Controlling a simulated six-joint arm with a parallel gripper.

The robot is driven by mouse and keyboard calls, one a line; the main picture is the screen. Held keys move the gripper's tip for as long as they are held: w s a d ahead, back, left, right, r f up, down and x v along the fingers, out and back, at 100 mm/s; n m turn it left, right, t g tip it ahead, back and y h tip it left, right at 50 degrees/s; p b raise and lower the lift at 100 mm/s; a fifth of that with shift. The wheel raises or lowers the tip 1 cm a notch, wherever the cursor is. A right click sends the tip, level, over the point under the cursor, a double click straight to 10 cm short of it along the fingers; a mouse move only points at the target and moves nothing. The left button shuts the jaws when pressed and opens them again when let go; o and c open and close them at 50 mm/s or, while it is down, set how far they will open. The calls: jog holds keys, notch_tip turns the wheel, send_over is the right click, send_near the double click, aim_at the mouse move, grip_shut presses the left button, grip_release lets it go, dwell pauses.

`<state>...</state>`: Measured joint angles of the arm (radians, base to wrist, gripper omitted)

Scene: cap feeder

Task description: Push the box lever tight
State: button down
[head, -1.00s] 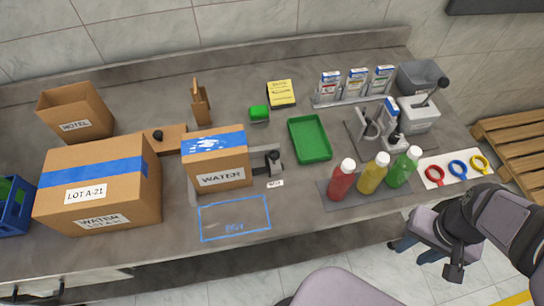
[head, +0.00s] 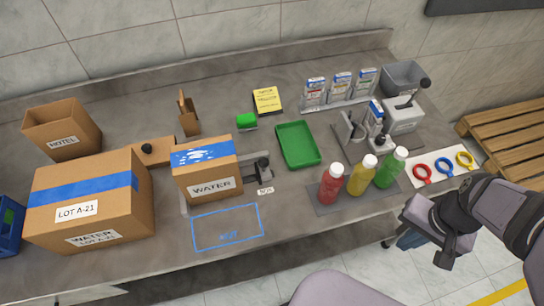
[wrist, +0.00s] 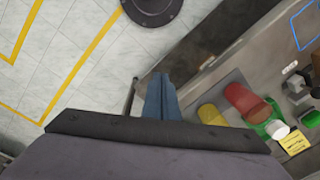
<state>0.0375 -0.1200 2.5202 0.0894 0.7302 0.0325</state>
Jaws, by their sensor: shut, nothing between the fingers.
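The box lever (head: 264,161), a dark arm with a black knob, sits on a grey clamp at the right side of the small WATER box (head: 207,172) in the head view. A small white label (head: 265,190) lies in front of it, too small to read surely. Whether the lever is tight cannot be told. My gripper (head: 410,241) hangs off the counter's front edge at lower right, well away from the lever. Its blue fingers (wrist: 160,98) are together and empty in the wrist view, over the floor side of the counter edge.
Red (head: 331,186), yellow (head: 361,176) and green (head: 390,168) bottles stand on a grey mat between my gripper and the lever. A green tray (head: 317,164) lies behind them. A large LOT A-21 box (head: 112,212) stands left. The blue outlined area (head: 228,228) is bare.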

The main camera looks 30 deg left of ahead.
jog(key=w+a+r+m+y+p, duration=0.1)
jog(key=w+a+r+m, duration=0.1)
jog(key=w+a, duration=0.3)
jog(key=w+a+r+m+y+p, duration=0.1)
jog(key=w+a+r+m+y, duration=0.1)
jog(key=w+a+r+m, duration=0.1)
jog(key=w+a+r+m+y, duration=0.2)
jog(key=w+a+r+m, duration=0.1)
jog(key=w+a, duration=0.3)
jog(key=shift+w+a+r+m+g+p, duration=0.1)
jog(key=shift+w+a+m+g+p, duration=0.1)
jog(key=shift+w, duration=0.25)
jog(key=shift+w+a+r+m+g+p, duration=0.1)
jog(key=shift+w+a+p, duration=0.1)
jog(key=shift+w, duration=0.2)
jog(key=w+a+f+m+g+y, duration=0.1)
jog(key=w+a+g, duration=0.1)
jog(key=a, duration=0.7)
jog(key=g+p, duration=0.2)
jog(key=p, duration=0.2)
send_near(263, 168)
notch_tip(263, 168, down, 4)
jog(key=w, duration=0.1)
jog(key=shift+s+a+f, duration=0.1)
jog(key=shift+s+a, duration=0.05)
jog(key=shift+a, duration=0.45)
jog(key=shift+s+a+f, duration=0.15)
jog(key=shift+a, duration=0.4)
jog(key=shift+a, duration=0.1)
